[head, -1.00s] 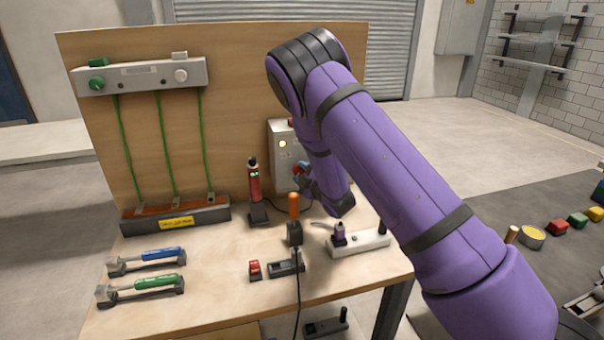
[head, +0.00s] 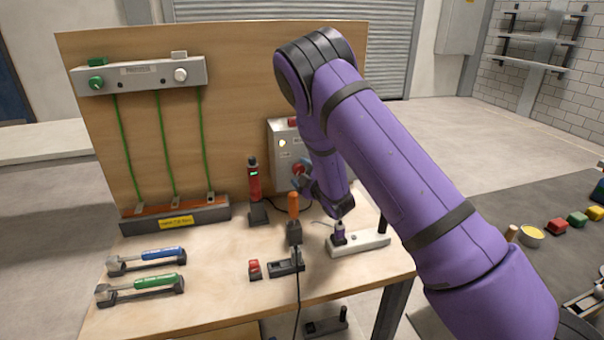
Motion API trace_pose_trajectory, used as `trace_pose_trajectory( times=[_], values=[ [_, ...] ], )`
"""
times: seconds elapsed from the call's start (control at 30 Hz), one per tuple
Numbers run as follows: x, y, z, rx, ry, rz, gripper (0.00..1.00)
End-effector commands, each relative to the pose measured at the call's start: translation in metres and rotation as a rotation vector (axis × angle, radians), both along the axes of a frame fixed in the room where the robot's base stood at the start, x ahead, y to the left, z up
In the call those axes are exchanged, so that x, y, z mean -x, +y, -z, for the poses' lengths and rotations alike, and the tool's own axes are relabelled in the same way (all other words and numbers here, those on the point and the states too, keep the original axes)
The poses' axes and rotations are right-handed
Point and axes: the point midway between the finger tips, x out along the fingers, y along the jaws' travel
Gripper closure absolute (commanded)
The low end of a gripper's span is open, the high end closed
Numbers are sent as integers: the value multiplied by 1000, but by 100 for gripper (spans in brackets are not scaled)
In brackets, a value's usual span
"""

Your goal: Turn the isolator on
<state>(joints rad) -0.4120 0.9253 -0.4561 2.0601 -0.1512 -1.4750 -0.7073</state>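The isolator appears to be the grey box (head: 283,148) on the wooden back board, with a pale round lamp (head: 282,143) on its front and a red part at its top. A red rotary knob (head: 299,167) shows low on its front, partly covered by my gripper. My gripper (head: 299,182) is right at the knob, at the end of my purple arm. The fingers are small and partly hidden, so I cannot tell whether they touch the knob or how far apart they are. My arm hides the box's right side.
A red device (head: 254,180) stands left of the box. An orange-handled tool (head: 293,207) stands in front, with a cable. A white block (head: 358,243) lies below my wrist. Two torque-wrench-like tools, blue (head: 160,254) and green (head: 155,282), lie at left.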

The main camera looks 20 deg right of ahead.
Motion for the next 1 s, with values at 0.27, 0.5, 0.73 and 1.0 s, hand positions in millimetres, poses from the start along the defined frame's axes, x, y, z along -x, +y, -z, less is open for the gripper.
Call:
trace_pose_trajectory(
  times=[0.27,0.5,0.73,1.0],
  values=[
    [8,-3,0,0,0,0,32],
    [47,-15,3,0,1,2,32],
    [84,-27,5,0,2,1,32],
    [102,-32,6,0,0,1,32]
  ],
)
